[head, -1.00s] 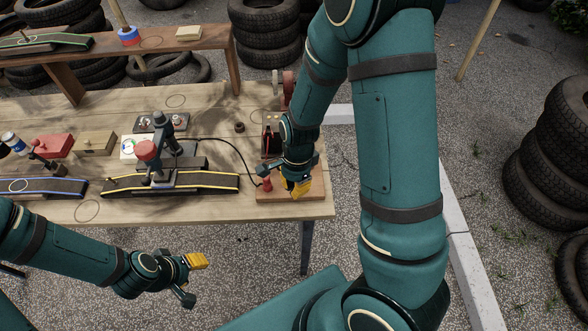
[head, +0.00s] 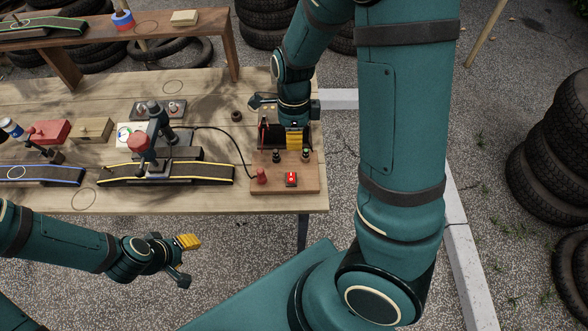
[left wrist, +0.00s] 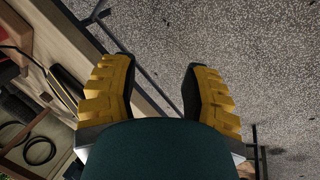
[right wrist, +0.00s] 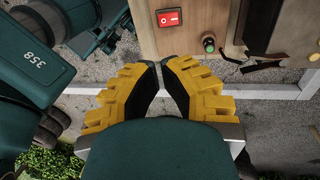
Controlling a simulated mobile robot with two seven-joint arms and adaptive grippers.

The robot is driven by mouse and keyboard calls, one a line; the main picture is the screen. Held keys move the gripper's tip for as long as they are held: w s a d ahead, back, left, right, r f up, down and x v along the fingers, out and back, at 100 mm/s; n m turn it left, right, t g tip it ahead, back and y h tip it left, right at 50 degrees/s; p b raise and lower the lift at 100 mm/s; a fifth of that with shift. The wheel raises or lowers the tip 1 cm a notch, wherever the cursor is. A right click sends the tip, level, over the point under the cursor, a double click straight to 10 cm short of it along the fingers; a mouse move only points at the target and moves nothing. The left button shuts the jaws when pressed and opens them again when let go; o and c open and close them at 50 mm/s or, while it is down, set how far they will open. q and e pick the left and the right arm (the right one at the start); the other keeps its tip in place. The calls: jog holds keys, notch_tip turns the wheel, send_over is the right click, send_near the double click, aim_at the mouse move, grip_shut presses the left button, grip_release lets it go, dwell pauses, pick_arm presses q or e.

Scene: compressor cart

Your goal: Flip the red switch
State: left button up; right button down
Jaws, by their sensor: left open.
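The red switch (head: 291,180) is a small red rocker with a white mark, set in the wooden board (head: 265,187) at the right end of the table. It also shows at the top of the right wrist view (right wrist: 169,18); its tilt is too small to tell. My right gripper (head: 294,142) hangs over the back of this board, behind the switch and apart from it. Its fingers are together and empty in the right wrist view (right wrist: 160,66). My left gripper (head: 188,260) is open and empty in front of the table, over the ground.
A red knob (head: 261,176) with a black cable sits left of the switch. Dark knobs (head: 276,156) stand behind it. A compressor-like device (head: 152,145) stands on a black ramp further left.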

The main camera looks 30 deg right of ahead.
aim_at(294, 181)
jog(key=f+b, duration=0.1)
jog(key=f, duration=0.3)
jog(key=s+a+f+b, duration=0.1)
jog(key=f+b, duration=0.1)
jog(key=f, duration=0.3)
jog(key=s+f+b, duration=0.1)
jog(key=f, duration=0.3)
jog(key=shift+s+a+f+b, duration=0.1)
jog(key=shift+a+f+b, duration=0.1)
jog(key=shift+f+b, duration=0.1)
pick_arm(q)
jog(key=shift+g, duration=0.3)
jog(key=f, duration=0.1)
jog(key=s+f, duration=0.1)
jog(key=f, duration=0.2)
jog(key=shift+s+d+f, duration=0.15)
jog(key=shift+s+f, duration=0.1)
jog(key=shift+f, duration=0.1)
